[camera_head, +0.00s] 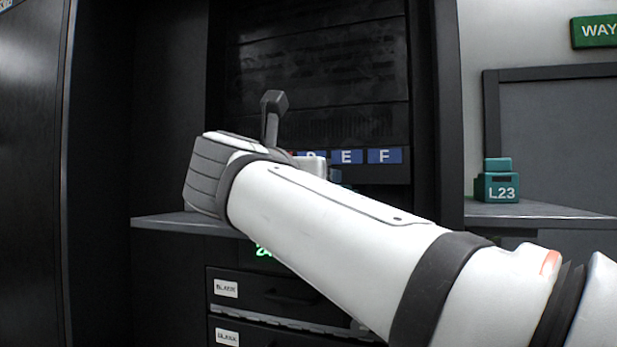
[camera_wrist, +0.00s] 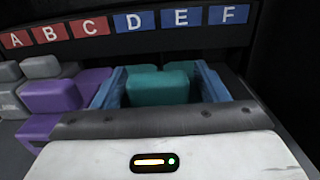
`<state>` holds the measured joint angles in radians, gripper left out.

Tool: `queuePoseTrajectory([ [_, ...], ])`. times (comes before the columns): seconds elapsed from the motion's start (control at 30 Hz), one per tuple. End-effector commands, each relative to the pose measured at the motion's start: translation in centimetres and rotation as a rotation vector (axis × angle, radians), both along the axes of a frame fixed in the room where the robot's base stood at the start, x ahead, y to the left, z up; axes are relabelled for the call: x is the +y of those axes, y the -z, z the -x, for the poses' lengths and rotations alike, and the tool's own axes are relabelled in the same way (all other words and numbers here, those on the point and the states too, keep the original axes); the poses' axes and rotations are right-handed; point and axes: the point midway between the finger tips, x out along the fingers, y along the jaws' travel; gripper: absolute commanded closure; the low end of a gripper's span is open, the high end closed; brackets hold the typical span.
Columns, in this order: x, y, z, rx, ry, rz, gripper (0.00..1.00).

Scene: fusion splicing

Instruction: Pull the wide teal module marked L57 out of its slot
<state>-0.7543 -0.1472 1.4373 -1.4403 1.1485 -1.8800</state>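A wide teal module (camera_wrist: 158,86) sits in the row below the D and E labels in the wrist view. Its marking is not visible, so I cannot read L57 on it. My gripper (camera_wrist: 160,88) has its two blue fingers on either side of the teal block, with narrow gaps seeming to show at both sides. It looks open around the block, not clamped. In the head view my white arm hides most of the gripper and the slot; only a small teal bit (camera_head: 335,176) shows past the wrist.
Purple modules (camera_wrist: 55,96) and grey modules (camera_wrist: 40,68) stand to the left. A label strip (camera_wrist: 180,18) runs behind the row. Another teal module, L23 (camera_head: 499,188), stands on the right shelf (camera_head: 540,210). Labelled drawers (camera_head: 270,290) lie below.

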Motion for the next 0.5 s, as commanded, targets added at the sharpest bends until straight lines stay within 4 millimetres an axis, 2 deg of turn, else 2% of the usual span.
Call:
queuePoseTrajectory([
  [0.3, 0.0, 0.0, 0.1, -0.001, 0.0, 0.0, 0.27],
  [0.5, 0.9, 0.1, 2.0, -0.001, -0.005, -0.001, 0.27],
])
